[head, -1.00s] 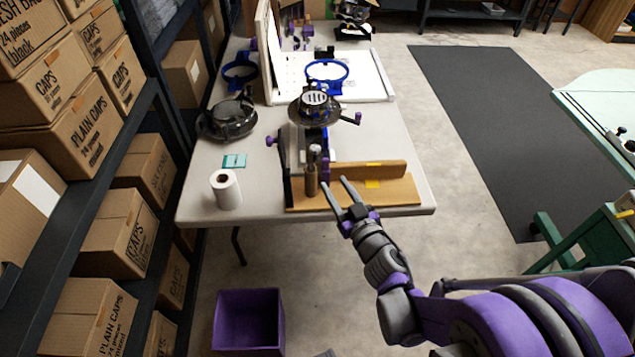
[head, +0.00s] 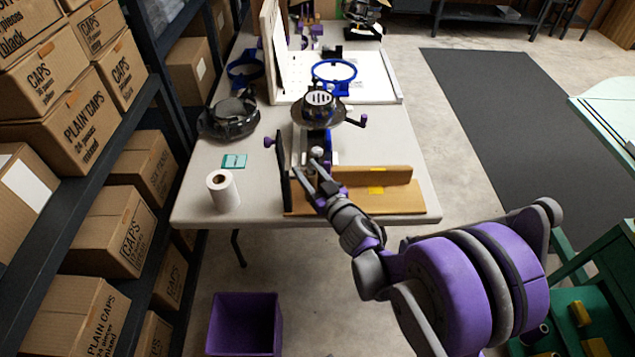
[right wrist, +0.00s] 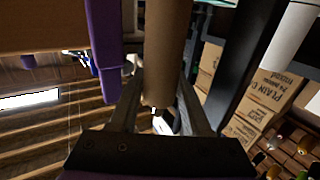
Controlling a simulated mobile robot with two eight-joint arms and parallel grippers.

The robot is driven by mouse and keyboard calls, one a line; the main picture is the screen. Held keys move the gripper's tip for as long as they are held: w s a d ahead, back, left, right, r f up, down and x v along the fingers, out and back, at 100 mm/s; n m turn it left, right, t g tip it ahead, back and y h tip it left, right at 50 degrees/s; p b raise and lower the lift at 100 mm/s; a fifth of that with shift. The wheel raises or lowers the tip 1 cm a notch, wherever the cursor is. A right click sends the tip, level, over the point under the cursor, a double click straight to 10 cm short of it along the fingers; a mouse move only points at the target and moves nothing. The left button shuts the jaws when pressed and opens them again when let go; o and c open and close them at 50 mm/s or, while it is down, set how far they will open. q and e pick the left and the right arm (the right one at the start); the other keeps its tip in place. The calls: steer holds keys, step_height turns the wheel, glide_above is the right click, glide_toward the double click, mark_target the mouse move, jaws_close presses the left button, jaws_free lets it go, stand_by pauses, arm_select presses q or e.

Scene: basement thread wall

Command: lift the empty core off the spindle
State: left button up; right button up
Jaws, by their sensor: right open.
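The empty core, a brown cardboard tube (right wrist: 168,45), stands between the fingers of my right gripper (right wrist: 160,80) in the right wrist view. The fingers are open, one on each side, with a narrow gap visible. In the head view my right gripper (head: 307,168) reaches to the front of the wooden stand (head: 400,202), and its fingers mostly hide the core. The spindle itself is hidden; a pale knob (head: 317,153) shows just behind the fingertips. My left gripper is not in view.
A purple upright part (right wrist: 104,40) is close beside the core in the right wrist view. A white roll (head: 223,191) and a teal card (head: 234,161) are on the table (head: 200,208) to the left. A purple bin (head: 245,322) stands on the floor in front.

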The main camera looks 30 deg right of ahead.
steer(key=shift+w, duration=0.95)
jaws_close()
step_height(320, 180, up, 14)
steer(key=p, duration=0.9)
steer(key=shift+r+p, duration=1.25)
steer(key=shift+r, duration=0.65)
